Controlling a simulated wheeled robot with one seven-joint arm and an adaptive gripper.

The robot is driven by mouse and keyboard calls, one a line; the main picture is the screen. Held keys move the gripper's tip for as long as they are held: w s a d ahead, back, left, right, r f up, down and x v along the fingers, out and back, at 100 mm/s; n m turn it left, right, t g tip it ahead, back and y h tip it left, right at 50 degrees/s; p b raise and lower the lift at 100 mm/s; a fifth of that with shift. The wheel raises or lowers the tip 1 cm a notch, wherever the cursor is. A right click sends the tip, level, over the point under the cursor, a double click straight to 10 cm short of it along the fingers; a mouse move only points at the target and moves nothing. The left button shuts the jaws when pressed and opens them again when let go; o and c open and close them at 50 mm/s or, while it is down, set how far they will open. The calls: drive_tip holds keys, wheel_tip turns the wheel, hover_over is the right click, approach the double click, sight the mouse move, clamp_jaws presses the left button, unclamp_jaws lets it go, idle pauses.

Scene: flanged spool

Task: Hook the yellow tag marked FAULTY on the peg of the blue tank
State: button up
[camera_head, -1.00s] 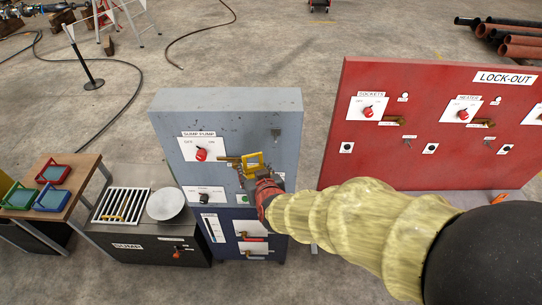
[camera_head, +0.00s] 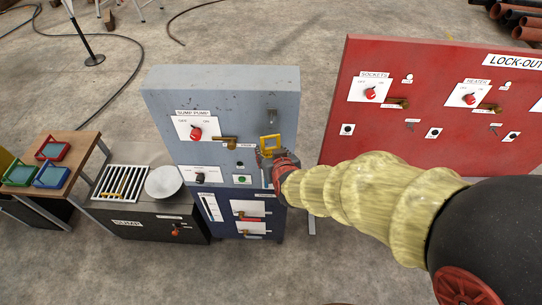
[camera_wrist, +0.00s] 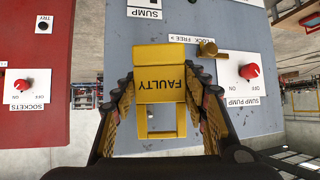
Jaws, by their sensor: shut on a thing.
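My gripper (camera_head: 272,158) is shut on the yellow FAULTY tag (camera_head: 269,143). In the wrist view, my gripper (camera_wrist: 162,105) has a finger on each side of the tag (camera_wrist: 160,85), whose lettering is upside down; a rectangular opening shows in its lower part. The tag is in front of the blue-grey SUMP PUMP cabinet (camera_head: 185,92), right of its brass lever (camera_head: 227,142). A small dark fitting (camera_head: 272,115) sits above the tag near the cabinet's top right; I cannot tell if it is a peg. Nothing clearly looks like a tank.
The red LOCK-OUT cabinet (camera_head: 425,58) stands at the right, with a narrow gap between. A red knob (camera_head: 196,133) and the brass lever stick out of the blue-grey front. A black SUMP box (camera_head: 150,218) and a table with trays (camera_head: 62,178) are at the left.

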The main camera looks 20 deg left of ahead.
drive_tip(key=shift+w+a+f+b, duration=0.2)
drive_tip(key=shift+w+a+b, duration=0.25)
drive_tip(key=shift+w, duration=1.2)
drive_tip(key=shift+w+a+f+b, duration=0.3)
drive_tip(key=shift+w+b, duration=0.25)
drive_tip(key=shift+w, duration=1.1)
drive_tip(key=shift+w+a+f+b, duration=0.15)
drive_tip(key=shift+w+a+b, duration=0.35)
drive_tip(key=shift+w, duration=1.15)
drive_tip(key=o, duration=1.1)
drive_tip(key=shift+d, duration=0.1)
drive_tip(key=v, duration=1.2)
